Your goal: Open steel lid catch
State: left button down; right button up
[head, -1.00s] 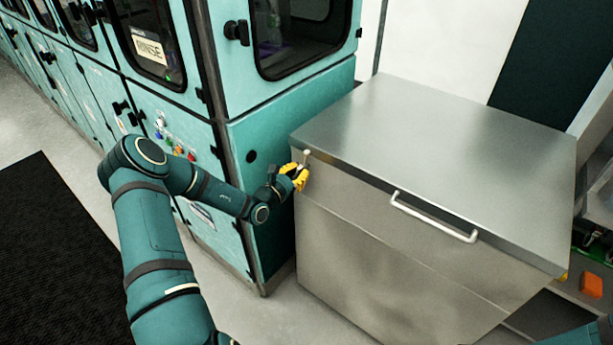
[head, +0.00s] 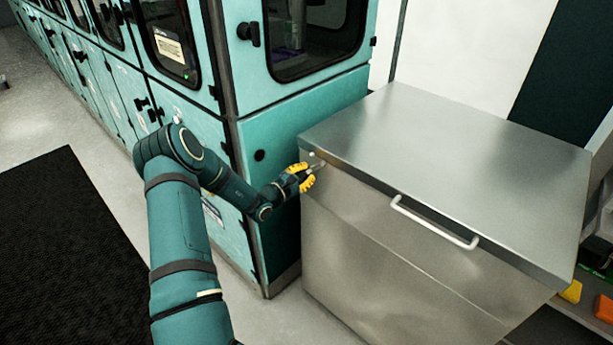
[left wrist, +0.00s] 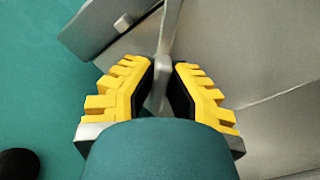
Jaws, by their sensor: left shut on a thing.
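The steel chest (head: 400,270) stands at the right, its flat steel lid (head: 450,160) down on it. The lid catch (left wrist: 162,68) is a small grey metal piece at the chest's left front corner, just below the lid edge. My left gripper (head: 314,171) is at this corner, with yellow-padded fingers pointing at it. In the left wrist view my left gripper (left wrist: 164,76) is shut on the catch, one finger on each side. The fingers hide part of the catch. My right gripper is not in view.
A white bar handle (head: 434,222) is on the chest's front. The teal machine cabinet (head: 280,135) stands close to the chest's left side. Orange and yellow bins (head: 604,308) are at the lower right. A black mat (head: 70,245) lies on open floor.

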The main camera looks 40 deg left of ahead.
pick_arm(q)
jog(key=m+b, duration=0.1)
jog(key=m, duration=0.1)
jog(key=shift+w+m, duration=0.1)
jog(key=shift+m, duration=0.3)
jog(key=shift+m+b, duration=1.1)
jog(key=shift+m, duration=0.2)
jog(key=c, duration=1)
grip_release()
jog(key=shift+s+f, duration=0.1)
jog(key=shift+s, duration=0.5)
jog(key=s, duration=0.7)
jog(key=s+a, duration=0.1)
jog(key=s, duration=0.3)
